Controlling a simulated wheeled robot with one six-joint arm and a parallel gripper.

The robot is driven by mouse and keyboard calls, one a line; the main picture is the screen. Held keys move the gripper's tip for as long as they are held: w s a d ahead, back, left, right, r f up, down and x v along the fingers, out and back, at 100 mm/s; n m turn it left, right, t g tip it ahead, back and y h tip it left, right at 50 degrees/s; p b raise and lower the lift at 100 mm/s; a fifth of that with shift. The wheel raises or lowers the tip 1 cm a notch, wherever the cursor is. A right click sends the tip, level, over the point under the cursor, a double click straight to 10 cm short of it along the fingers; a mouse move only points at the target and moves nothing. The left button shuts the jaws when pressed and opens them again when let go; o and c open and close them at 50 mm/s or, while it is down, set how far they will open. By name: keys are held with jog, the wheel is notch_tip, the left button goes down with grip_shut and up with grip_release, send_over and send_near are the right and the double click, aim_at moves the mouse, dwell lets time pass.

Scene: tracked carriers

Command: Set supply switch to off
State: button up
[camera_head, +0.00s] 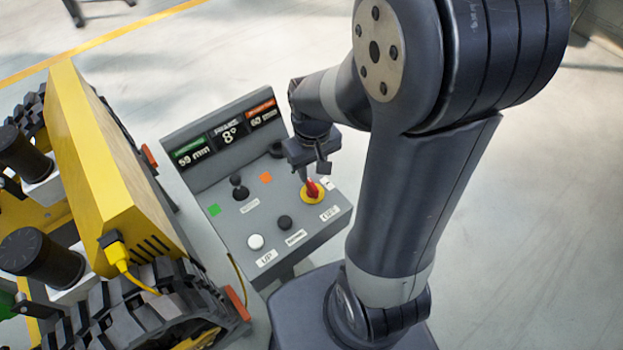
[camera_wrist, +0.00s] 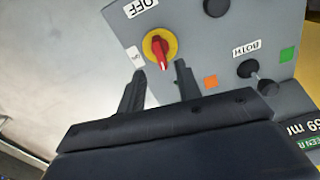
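The supply switch (camera_head: 312,190) is a red handle on a round yellow plate, at the right side of the grey console's sloped panel. It also shows in the wrist view (camera_wrist: 160,48), where the handle lies nearly upright in the picture. A white OFF label (camera_wrist: 140,8) is above and left of it there, and a smaller label (camera_wrist: 135,57), hard to read, is to its left. My gripper (camera_wrist: 159,70) is open and empty, its two fingertips just short of the switch with the handle between them in view. I cannot tell whether they touch it.
The console (camera_head: 232,230) also carries a black lever (camera_head: 240,190), a white button (camera_head: 255,241), a black button (camera_head: 284,222) and lit displays (camera_head: 228,134). A yellow tracked carrier (camera_head: 105,170) stands close on the left. The floor on the right is clear.

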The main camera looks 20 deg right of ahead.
aim_at(312, 184)
jog(key=shift+f, duration=3.45)
jog(key=shift+c, duration=0.2)
grip_shut()
